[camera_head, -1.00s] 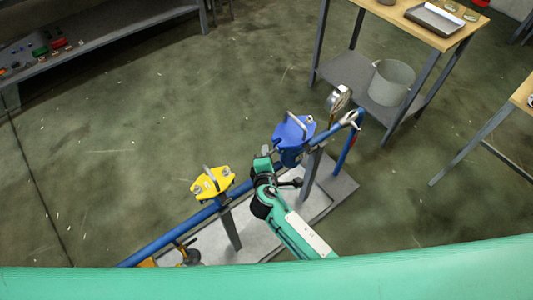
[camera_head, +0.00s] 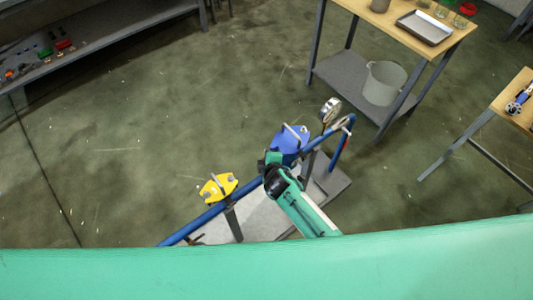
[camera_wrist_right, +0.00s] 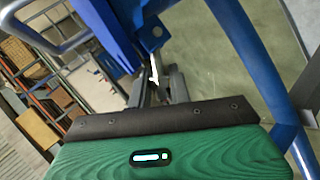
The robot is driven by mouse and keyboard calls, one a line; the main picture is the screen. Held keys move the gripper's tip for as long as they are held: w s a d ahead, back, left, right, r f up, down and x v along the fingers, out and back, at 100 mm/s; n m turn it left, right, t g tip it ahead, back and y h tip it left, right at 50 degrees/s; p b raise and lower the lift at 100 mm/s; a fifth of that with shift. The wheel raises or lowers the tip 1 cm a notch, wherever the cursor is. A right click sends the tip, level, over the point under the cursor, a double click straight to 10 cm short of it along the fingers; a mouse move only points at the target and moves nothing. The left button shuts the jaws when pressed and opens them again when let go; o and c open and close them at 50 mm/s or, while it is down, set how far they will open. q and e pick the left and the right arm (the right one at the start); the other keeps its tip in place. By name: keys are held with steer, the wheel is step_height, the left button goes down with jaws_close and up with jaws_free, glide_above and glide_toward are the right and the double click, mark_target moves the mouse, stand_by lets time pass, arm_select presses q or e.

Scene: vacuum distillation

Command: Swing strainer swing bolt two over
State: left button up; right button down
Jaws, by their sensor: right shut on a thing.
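The blue strainer (camera_head: 289,139) with a metal handle on its lid sits on the blue pipe. A yellow strainer (camera_head: 217,187) sits lower left on the same pipe. My right gripper (camera_head: 270,160) is against the near left side of the blue strainer; its fingertips are mostly hidden there by the wrist. In the right wrist view the blue strainer body (camera_wrist_right: 108,32) is close above the fingers (camera_wrist_right: 160,92). They are shut on a thin, bright swing bolt (camera_wrist_right: 155,72) beside a blue lug; which numbered bolt it is cannot be told. My left gripper is out of view.
The blue pipe (camera_head: 195,225) runs diagonally over a grey base plate (camera_head: 262,218). A pressure gauge (camera_head: 330,109) stands right of the blue strainer. A wooden-top table (camera_head: 455,37) with a grey bucket (camera_head: 384,83) on its shelf is at upper right.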

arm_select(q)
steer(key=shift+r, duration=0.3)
arm_select(e)
steer(key=c, duration=1.5)
jaws_free()
steer(key=shift+c, duration=0.2)
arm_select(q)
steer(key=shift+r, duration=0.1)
arm_select(e)
steer(key=shift+d+r, duration=0.1)
steer(key=shift+r, duration=0.05)
